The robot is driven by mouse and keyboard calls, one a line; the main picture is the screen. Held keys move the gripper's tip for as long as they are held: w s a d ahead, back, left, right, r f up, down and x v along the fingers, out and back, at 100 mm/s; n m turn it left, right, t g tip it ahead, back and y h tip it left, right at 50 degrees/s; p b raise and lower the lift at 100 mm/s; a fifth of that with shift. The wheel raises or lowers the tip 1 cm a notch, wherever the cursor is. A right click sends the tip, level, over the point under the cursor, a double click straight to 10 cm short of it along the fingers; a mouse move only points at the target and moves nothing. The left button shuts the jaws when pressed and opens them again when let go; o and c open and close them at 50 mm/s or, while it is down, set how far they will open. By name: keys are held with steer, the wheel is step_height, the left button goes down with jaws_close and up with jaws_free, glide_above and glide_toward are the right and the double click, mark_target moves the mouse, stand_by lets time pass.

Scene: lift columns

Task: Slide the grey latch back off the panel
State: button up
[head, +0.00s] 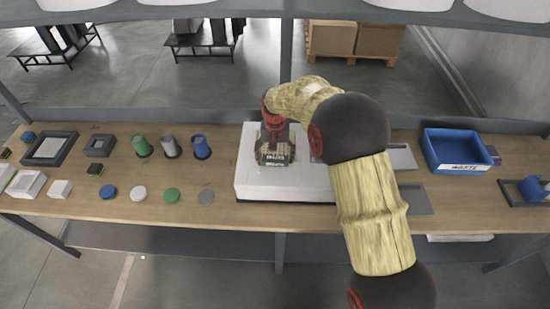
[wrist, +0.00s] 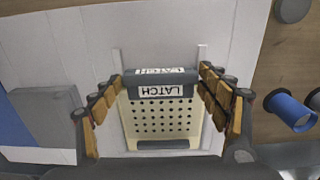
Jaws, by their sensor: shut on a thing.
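The grey latch (wrist: 148,94) is a bar with white LATCH labels, seen in the wrist view. It lies across the upper end of the cream perforated panel (wrist: 165,122). A second grey bar (wrist: 163,144) shows at the panel's lower end. My gripper (wrist: 162,82) has its fingers closed on the two ends of the latch. In the head view my gripper (head: 274,148) is over the white block (head: 260,185), pointing down. My gripper and arm hide much of the panel and part of the block there.
Green, grey and blue cups (head: 170,147) and several discs (head: 138,193) are on the bench left of the block. A blue bin (head: 454,165) stands to the right. Flat grey plates (head: 414,199) lie beside my arm. A dark rail (head: 135,114) runs behind the bench.

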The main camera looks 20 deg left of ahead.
steer(key=shift+c, duration=1)
steer(key=shift+s+d, duration=0.2)
steer(key=shift+s, duration=0.75)
steer(key=o, duration=1.7)
step_height(320, 180, up, 12)
